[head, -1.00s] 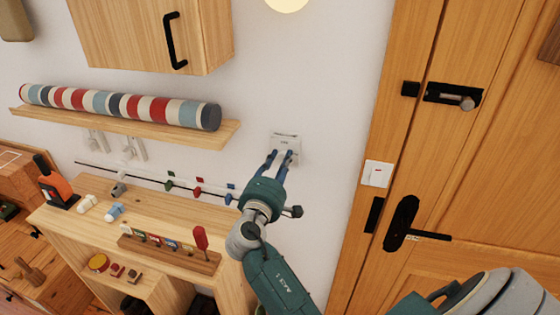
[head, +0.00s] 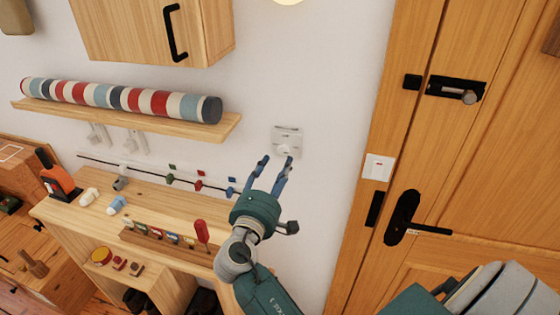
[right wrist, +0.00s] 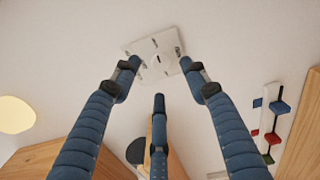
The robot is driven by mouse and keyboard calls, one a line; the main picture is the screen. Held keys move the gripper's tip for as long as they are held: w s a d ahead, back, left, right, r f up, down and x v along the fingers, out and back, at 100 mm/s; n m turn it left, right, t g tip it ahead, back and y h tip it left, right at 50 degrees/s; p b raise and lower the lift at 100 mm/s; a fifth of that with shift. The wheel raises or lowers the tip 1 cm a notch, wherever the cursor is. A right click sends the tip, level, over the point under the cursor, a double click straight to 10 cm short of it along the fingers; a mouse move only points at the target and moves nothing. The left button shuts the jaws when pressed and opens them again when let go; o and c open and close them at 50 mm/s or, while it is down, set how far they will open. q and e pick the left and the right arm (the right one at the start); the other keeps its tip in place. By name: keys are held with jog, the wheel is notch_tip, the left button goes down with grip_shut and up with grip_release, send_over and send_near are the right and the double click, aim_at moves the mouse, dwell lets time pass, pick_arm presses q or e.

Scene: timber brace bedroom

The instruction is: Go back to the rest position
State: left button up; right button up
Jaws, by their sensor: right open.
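My right gripper (head: 274,164) is open and empty in front of the white wall. Its fingers point up toward a small white wall unit with a round knob (head: 286,141), and a gap shows between the fingertips and the unit. In the right wrist view the spread fingers (right wrist: 158,75) frame the same white plate (right wrist: 150,46), apart from it. My left gripper is not in view.
A wooden bench (head: 165,200) with small objects stands below left. A shelf (head: 130,122) carries a striped roll (head: 120,98), under a wooden cabinet (head: 150,30). A wooden door (head: 480,170) with a black handle (head: 402,220) is at right, beside a light switch (head: 377,167).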

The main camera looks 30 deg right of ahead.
jog(key=shift+s+a, duration=0.2)
jog(key=shift+a, duration=0.05)
dwell(0.3)
